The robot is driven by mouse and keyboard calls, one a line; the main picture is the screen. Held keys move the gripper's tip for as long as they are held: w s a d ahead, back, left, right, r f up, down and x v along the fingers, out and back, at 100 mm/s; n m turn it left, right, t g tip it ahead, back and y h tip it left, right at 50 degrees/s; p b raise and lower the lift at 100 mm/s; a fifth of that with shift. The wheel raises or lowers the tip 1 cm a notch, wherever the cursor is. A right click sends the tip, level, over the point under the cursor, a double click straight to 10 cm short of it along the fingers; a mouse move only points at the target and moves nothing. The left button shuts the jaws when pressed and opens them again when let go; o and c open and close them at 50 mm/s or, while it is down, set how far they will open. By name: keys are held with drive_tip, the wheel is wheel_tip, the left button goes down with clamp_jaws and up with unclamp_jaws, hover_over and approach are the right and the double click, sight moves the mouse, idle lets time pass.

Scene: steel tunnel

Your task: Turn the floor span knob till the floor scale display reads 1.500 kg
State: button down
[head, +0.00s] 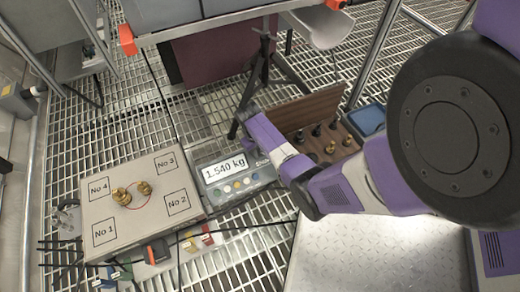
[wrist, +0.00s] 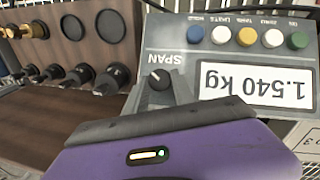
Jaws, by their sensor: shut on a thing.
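The floor scale display (head: 224,169) reads 1.540 kg in the head view. In the wrist view the same display (wrist: 254,86) appears upside down and also reads 1.540 kg. The span knob (wrist: 157,78) is black with a white pointer mark, beside the word SPAN on the grey indicator panel. My gripper (wrist: 158,93) is at the knob and shut on it, its purple body filling the bottom of the wrist view. In the head view my arm reaches in from the right, and the knob is hidden by it.
A scale platform (head: 145,215) with brass weights (head: 133,193) and numbered corners stands left of the indicator. A wooden rack (head: 312,112) holding black and brass weights stands behind my arm. Coloured buttons (wrist: 246,37) line the panel near the knob. The grating floor has a tripod behind.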

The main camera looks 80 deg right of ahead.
drive_tip(key=n+h+p, duration=0.1)
drive_tip(key=n+g+h+p, duration=0.1)
drive_tip(key=n, duration=0.1)
drive_tip(key=shift+w+a+p, duration=0.1)
drive_tip(key=shift+a+p, duration=0.2)
drive_tip(key=shift+p, duration=0.1)
drive_tip(key=shift+a+f+n+h+p, duration=0.15)
drive_tip(key=shift+n+h+p, duration=0.5)
drive_tip(key=shift+n+h, duration=0.8)
drive_tip(key=shift+n+g+y, duration=0.25)
drive_tip(key=shift+n+g, duration=0.05)
drive_tip(key=shift+n, duration=0.25)
drive_tip(key=c, duration=1.1)
unclamp_jaws()
drive_tip(key=shift+o, duration=0.2)
drive_tip(key=p+v, duration=0.4)
drive_tip(key=v, duration=0.3)
drive_tip(key=shift+r, duration=0.35)
